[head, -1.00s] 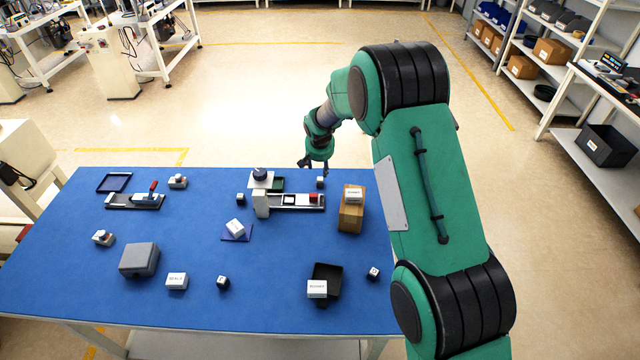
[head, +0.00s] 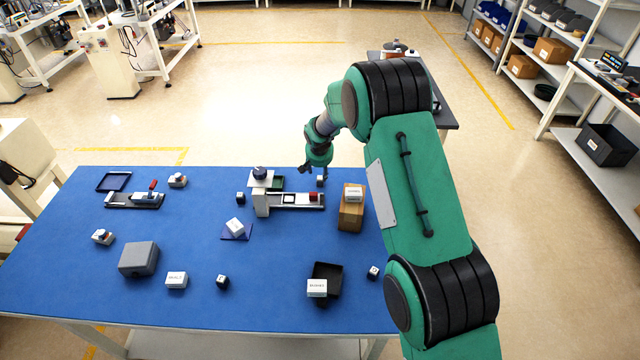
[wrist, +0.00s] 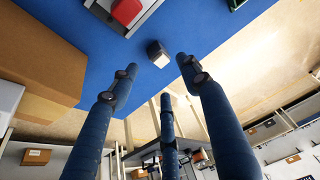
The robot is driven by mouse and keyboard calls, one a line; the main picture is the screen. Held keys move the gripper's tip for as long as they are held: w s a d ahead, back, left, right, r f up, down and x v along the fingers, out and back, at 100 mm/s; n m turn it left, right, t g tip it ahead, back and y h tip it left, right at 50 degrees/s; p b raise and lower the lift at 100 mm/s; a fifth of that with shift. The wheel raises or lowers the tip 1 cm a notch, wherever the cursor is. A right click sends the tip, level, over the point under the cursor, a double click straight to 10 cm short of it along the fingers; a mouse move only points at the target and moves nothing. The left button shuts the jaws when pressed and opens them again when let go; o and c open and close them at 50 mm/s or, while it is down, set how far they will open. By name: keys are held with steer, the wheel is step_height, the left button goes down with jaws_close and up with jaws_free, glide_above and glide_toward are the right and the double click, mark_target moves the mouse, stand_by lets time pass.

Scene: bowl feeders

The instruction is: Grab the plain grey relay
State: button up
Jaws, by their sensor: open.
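A small dark relay cube with a plain light grey face (head: 320,182) sits near the far edge of the blue table, right of the slide fixture. In the wrist view this relay (wrist: 158,54) lies just beyond my fingertips, roughly centred between them. My gripper (head: 313,172) is open and empty, close above and beside that relay, not visibly touching it. In the wrist view my gripper (wrist: 157,78) shows spread fingers. Another small dark cube (head: 241,198) stands left of the fixture. Cubes with marked tops stand at the front (head: 222,282) and front right (head: 373,273).
The slide fixture with a red block (head: 313,197) is close left of the relay. A brown box with a white labelled block (head: 351,215) stands to its front right. A black tray (head: 333,272) and a grey box (head: 139,260) are nearer the front. The table edge is close behind.

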mark_target(320, 178)
steer(key=shift+x, duration=1.75)
steer(key=shift+b+x, duration=0.5)
steer(key=shift+x, duration=2.1)
steer(key=shift+w+r, duration=0.1)
steer(key=c, duration=1.1)
